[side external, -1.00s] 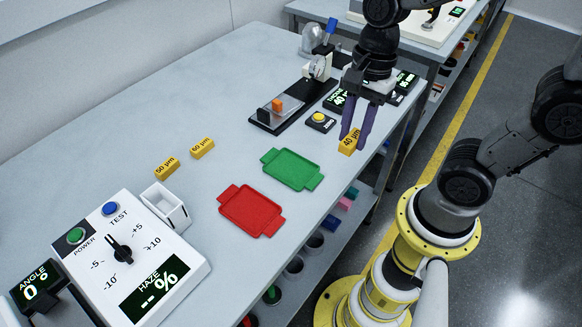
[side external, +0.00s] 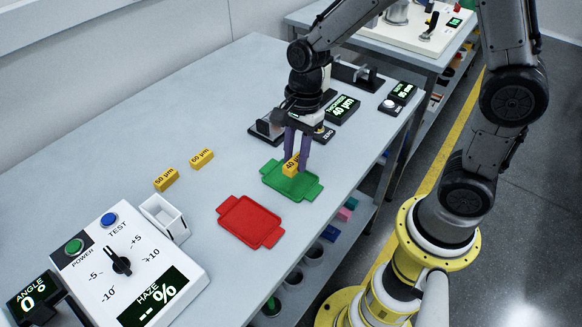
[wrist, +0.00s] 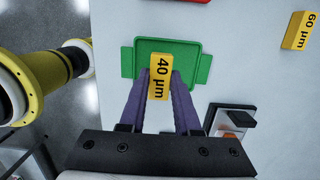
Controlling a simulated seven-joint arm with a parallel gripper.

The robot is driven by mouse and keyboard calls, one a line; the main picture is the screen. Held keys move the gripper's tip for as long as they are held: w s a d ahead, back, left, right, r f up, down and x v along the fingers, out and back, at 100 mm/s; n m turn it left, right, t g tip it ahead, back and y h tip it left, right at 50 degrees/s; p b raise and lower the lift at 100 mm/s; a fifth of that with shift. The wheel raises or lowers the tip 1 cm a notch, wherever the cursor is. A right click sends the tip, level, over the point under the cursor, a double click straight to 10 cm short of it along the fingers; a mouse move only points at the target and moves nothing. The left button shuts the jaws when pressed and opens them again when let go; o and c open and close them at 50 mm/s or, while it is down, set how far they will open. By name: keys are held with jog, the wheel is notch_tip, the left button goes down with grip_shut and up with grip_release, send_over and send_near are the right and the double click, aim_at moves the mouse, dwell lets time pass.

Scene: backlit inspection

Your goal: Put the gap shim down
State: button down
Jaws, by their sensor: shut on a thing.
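The gap shim is a yellow block marked 40 µm (side external: 291,165). It is between the purple fingers of my gripper (side external: 297,168), which is shut on it. The shim is over the green tray (side external: 308,192); I cannot tell whether it touches the tray floor. In the wrist view the shim (wrist: 159,77) shows upright between the fingertips (wrist: 160,82), in front of the green tray (wrist: 204,69). The red tray (side external: 250,222) is empty and lies to the left of the green one.
Two other yellow shims, a 50 µm one (side external: 166,179) and a 60 µm one (side external: 202,158), lie at the left. A white open box (side external: 165,218) stands beside the haze meter (side external: 130,265). The thickness gauge display (side external: 342,109) stands behind my gripper.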

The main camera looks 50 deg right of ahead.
aim_at(291, 180)
jog(key=shift+w+a+f, duration=0.1)
jog(key=shift+w+f, duration=0.3)
jog(key=shift+f, duration=0.15)
jog(key=shift+w+f, duration=0.1)
jog(key=shift+f, duration=1.55)
jog(key=shift+f, duration=0.1)
jog(key=c, duration=0.6)
grip_release()
